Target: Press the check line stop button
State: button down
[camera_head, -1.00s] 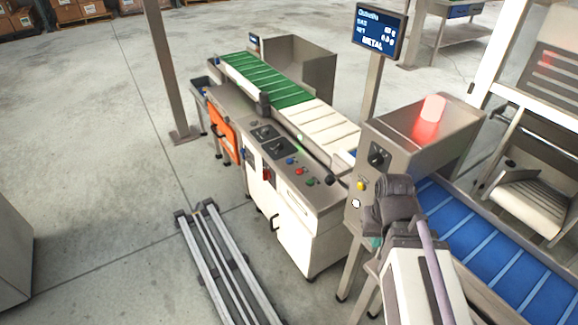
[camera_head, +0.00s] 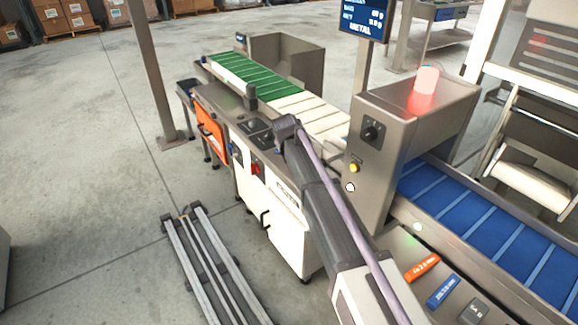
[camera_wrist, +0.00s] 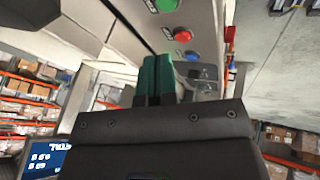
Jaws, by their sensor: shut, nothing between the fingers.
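In the wrist view, a red button (camera_wrist: 183,35) sits on a grey metal panel (camera_wrist: 208,20), between a green button (camera_wrist: 165,5) and a blue button (camera_wrist: 192,56). Their small labels are not clearly readable. My gripper (camera_wrist: 154,58) has its two teal fingers shut together and empty. In that view the tips lie just left of the blue button and below the red one; I cannot tell the gap to the panel. In the head view, my arm covers the buttons on the check line cabinet (camera_head: 285,222), and my fingertips are hidden.
A metal detector housing (camera_head: 400,125) with a lit red beacon (camera_head: 425,85), a black knob and a yellow button stands right of my arm. A blue belt (camera_head: 480,220) runs beyond it. A green and white conveyor (camera_head: 262,78) lies behind the cabinet. Rails (camera_head: 205,260) lie on the floor.

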jog(key=w+a+r+n+t, duration=0.1)
jog(key=w+a+r+t, duration=0.1)
jog(key=w, duration=0.7)
jog(key=shift+a+r+n+t+y, duration=0.15)
jog(key=shift+a+n+t+y, duration=0.2)
jog(key=shift+a+t, duration=0.4)
jog(key=shift+a, duration=0.1)
jog(key=shift+g, duration=0.25)
notch_tip(320, 180, down, 9)
jog(key=b, duration=0.8)
jog(key=shift+b, duration=0.4)
jog(key=shift+f+b, duration=0.35)
jog(key=shift+b, duration=0.05)
